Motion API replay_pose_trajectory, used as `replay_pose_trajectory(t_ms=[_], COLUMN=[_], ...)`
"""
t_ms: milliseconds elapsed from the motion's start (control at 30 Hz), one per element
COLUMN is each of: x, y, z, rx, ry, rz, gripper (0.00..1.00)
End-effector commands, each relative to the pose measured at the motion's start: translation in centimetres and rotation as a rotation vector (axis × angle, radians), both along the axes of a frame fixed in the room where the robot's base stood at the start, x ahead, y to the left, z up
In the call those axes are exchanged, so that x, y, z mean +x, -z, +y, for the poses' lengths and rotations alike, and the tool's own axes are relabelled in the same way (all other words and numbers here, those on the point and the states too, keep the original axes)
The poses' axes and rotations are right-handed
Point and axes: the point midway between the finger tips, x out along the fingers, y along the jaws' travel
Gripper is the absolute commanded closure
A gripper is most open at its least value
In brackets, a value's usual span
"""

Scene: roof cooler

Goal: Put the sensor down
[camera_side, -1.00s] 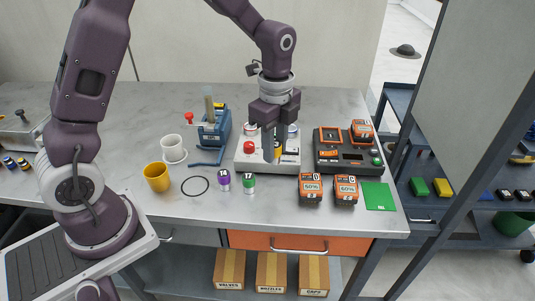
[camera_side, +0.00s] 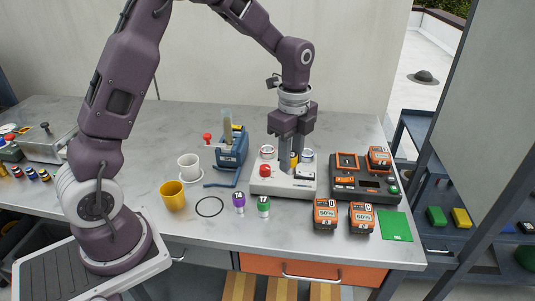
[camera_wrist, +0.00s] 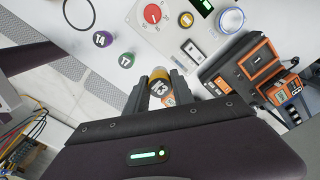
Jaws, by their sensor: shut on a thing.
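The sensor marked K3 (camera_wrist: 159,88) is a small cylinder with a white labelled top and a yellow-orange body. My gripper (camera_side: 292,160) is shut on it, and the yellow body (camera_side: 294,160) shows between the fingers in the side view. In the wrist view the gripper (camera_wrist: 156,98) holds it with the label facing the camera. It is over the back part of the white instrument box (camera_side: 268,187); the gap beneath is hard to judge. A purple T4 sensor (camera_side: 239,203) and a green T7 sensor (camera_side: 263,207) stand on the bench in front of the box.
The box has a red knob (camera_side: 265,170) and silver round parts at the back. A dark charger (camera_side: 360,183) with orange batteries is to its right, near a green card (camera_side: 395,226). A blue tool stand (camera_side: 232,150), white cup (camera_side: 188,166) and yellow mug (camera_side: 173,196) are left.

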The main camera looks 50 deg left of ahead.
Motion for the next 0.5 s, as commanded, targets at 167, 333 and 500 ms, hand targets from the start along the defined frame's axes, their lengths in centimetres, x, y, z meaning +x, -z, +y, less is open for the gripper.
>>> replay_pose_trajectory(t_ms=[167, 333, 500], x=[3.6, 4.9, 4.9], y=[-2.1, -4.0, -3.0], z=[7.4, 13.7, 15.8], rx=[0.002, 0.000, -0.003], ry=[-0.023, -0.031, -0.031], rz=[-0.004, -0.002, 0.005], gripper=[1.00, 1.00, 1.00])
